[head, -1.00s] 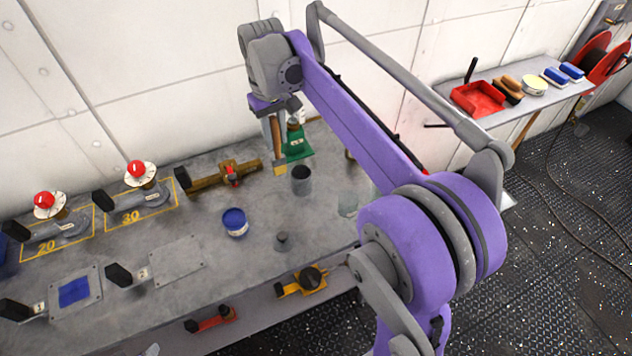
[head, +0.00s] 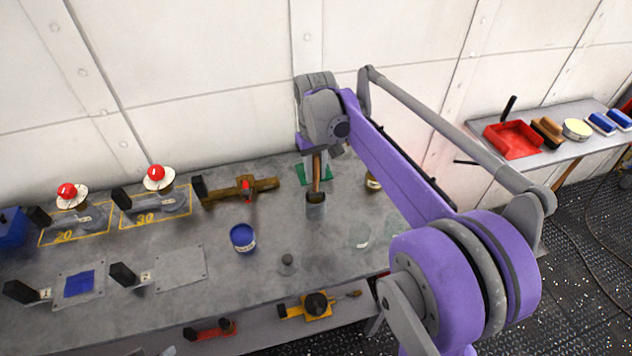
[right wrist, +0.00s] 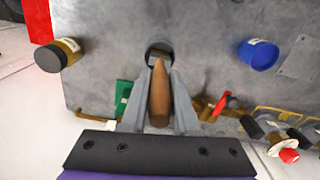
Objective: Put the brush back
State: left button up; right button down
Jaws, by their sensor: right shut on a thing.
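The brush (head: 317,173) has a wooden handle and hangs upright below my right gripper (head: 317,154). The right wrist view shows the brush handle (right wrist: 160,95) between the two fingers of the gripper (right wrist: 158,85), which is shut on it. A dark grey cup (head: 316,208) stands on the bench directly under the brush. The brush's lower end is at the cup's mouth; how far inside it reaches is hidden. The cup also shows in the right wrist view (right wrist: 158,47), just beyond the fingertips. My left gripper is not in view.
A blue tin (head: 243,238) stands left of the cup, and a small grey weight-like piece (head: 288,265) nearer the front. Clear glassware (head: 360,236) stands to the right. Red-knobbed fittings (head: 157,178) are at left.

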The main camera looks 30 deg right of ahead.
aim_at(316, 190)
jog(key=shift+f, duration=1.65)
jog(key=shift+f, duration=0.15)
jog(key=c, duration=0.7)
grip_release()
jog(key=shift+o, duration=0.2)
jog(key=shift+r, duration=0.3)
notch_tip(316, 190, up, 12)
jog(key=shift+f+p, duration=0.1)
jog(key=shift+p, duration=0.25)
jog(key=s+a+f+t, duration=0.2)
jog(key=s+a+f, duration=0.3)
jog(key=s+f, duration=0.3)
jog(key=s+a+f+n+t, duration=0.1)
jog(key=s+a+f+t, duration=0.2)
jog(key=s+a+f, duration=0.2)
jog(key=s+f, duration=0.3)
jog(key=s, duration=0.4)
jog(key=shift+a+t, duration=0.15)
jog(key=shift+t, duration=0.15)
